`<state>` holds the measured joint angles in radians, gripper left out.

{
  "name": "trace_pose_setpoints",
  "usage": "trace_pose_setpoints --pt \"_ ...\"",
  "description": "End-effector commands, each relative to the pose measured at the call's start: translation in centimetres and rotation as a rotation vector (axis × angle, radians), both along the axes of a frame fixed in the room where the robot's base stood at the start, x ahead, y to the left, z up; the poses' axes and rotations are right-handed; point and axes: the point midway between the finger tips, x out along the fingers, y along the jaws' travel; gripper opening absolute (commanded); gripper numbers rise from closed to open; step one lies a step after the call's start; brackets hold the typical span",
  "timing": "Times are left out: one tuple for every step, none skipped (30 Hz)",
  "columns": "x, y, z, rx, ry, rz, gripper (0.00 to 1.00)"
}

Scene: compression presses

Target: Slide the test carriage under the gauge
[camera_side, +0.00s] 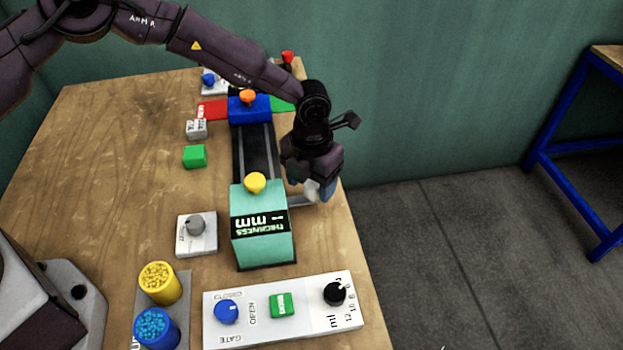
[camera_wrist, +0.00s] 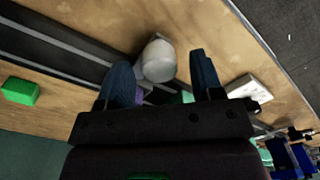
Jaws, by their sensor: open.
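The gauge, a teal block lettered THICKNESS mm (camera_side: 262,248) with a yellow knob (camera_side: 255,183), stands at the near end of a black rail track (camera_side: 239,158). A blue block (camera_side: 250,112) with an orange knob (camera_side: 248,97), possibly the test carriage, sits at the track's far end. My gripper (camera_side: 320,190) is right of the gauge, pointing down, open. In the wrist view, a pale grey rounded handle (camera_wrist: 158,62) lies between the blue fingers of my gripper (camera_wrist: 161,64). A pale bar (camera_side: 301,201) joins this area to the gauge's side. Finger contact cannot be told.
A white control panel (camera_side: 240,304) stands at the front, near yellow (camera_side: 160,292) and blue (camera_side: 157,334) cups. A grey knob on a white base (camera_side: 197,247) stands left of the gauge. A green cube (camera_side: 195,157) and a grey cube (camera_side: 196,128) lie left of the track. The table's right edge is close to my gripper.

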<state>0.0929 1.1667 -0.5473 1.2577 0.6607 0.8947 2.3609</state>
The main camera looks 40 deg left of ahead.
Motion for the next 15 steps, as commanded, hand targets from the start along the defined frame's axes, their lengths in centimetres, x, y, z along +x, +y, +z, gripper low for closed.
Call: trace_pose_setpoints --pt "0.0 0.0 0.0 0.000 0.000 0.000 0.54" --pt "0.0 0.0 0.0 0.000 0.000 0.000 0.47" --pt "0.0 0.0 0.0 0.000 0.000 0.000 0.37" --pt "0.0 0.0 0.0 0.000 0.000 0.000 0.31" --pt "0.0 0.0 0.0 0.000 0.000 0.000 0.24" --pt "0.0 0.0 0.0 0.000 0.000 0.000 0.14" --pt "0.0 0.0 0.0 0.000 0.000 0.000 0.08" --pt "0.0 0.0 0.0 0.000 0.000 0.000 0.01" --pt "0.0 0.0 0.0 0.000 0.000 0.000 0.00" --pt "0.0 0.0 0.0 0.000 0.000 0.000 0.00" --pt "0.0 0.0 0.0 0.000 0.000 0.000 0.00" --pt "-0.2 -0.2 0.1 0.000 0.000 -0.001 0.00" --pt "-0.3 -0.4 0.1 0.000 0.000 -0.002 0.00" --pt "-0.6 -0.6 0.1 0.000 0.001 -0.002 0.00" --pt "-1.0 -1.0 0.1 0.000 0.001 -0.004 0.00"
